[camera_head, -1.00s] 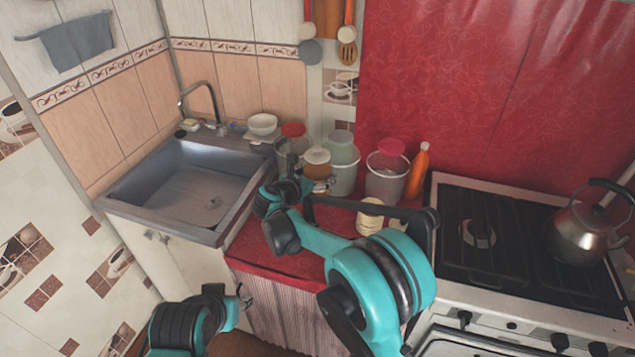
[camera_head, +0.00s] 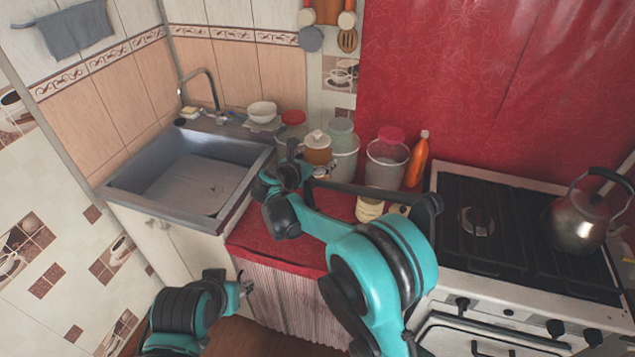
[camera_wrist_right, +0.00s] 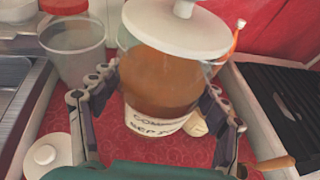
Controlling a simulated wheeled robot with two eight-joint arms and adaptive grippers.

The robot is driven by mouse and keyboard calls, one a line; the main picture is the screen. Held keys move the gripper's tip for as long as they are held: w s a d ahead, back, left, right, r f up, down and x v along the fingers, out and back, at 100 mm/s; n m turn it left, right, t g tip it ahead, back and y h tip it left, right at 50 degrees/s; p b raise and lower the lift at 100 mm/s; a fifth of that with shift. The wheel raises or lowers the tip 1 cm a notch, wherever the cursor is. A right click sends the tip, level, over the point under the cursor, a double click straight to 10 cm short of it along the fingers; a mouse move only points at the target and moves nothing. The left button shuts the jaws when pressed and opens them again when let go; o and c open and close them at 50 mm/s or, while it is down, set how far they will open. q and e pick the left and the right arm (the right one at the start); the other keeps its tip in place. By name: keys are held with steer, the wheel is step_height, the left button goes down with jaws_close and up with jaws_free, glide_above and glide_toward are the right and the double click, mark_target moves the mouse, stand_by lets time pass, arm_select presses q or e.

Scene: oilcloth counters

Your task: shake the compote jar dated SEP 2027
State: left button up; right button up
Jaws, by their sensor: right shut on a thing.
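The compote jar (camera_wrist_right: 165,85) has orange-brown contents, a white knobbed lid and a pale label reading "COMPO…" and "SEP 2…"; the rest of the date is not legible. My right gripper (camera_wrist_right: 160,112) has its fingers on both sides of the jar, shut on it. In the head view the jar (camera_head: 317,150) stands upright at the back of the red counter, partly behind my right gripper (camera_head: 318,175). Whether its base clears the counter is hidden. My left gripper (camera_head: 245,288) is low at the front left, away from the jar; its finger opening is unclear.
Clear buckets (camera_head: 386,165), one red-lidded, and an orange bottle (camera_head: 417,160) stand close right of the jar. A cream container (camera_head: 369,209) sits nearer. The sink (camera_head: 190,170) is left, the stove (camera_head: 500,222) with kettle (camera_head: 574,222) right. The front counter is mostly clear.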

mark_target(317, 140)
step_height(317, 140, down, 5)
steer(key=shift+r+b, duration=0.2)
steer(key=shift+b, duration=0.9)
arm_select(q)
step_height(317, 140, down, 3)
arm_select(e)
steer(key=shift+r, duration=0.15)
steer(key=shift+r, duration=0.1)
step_height(317, 140, up, 11)
steer(key=p, duration=0.7)
steer(key=shift+r+p, duration=0.1)
steer(key=shift+p, duration=0.3)
arm_select(q)
step_height(317, 140, up, 7)
arm_select(e)
steer(key=shift+f, duration=0.2)
step_height(317, 140, down, 11)
steer(key=b, duration=0.8)
steer(key=shift+f, duration=0.15)
arm_select(q)
step_height(317, 140, down, 8)
steer(key=shift+r, duration=0.25)
arm_select(e)
steer(key=shift+r, duration=0.2)
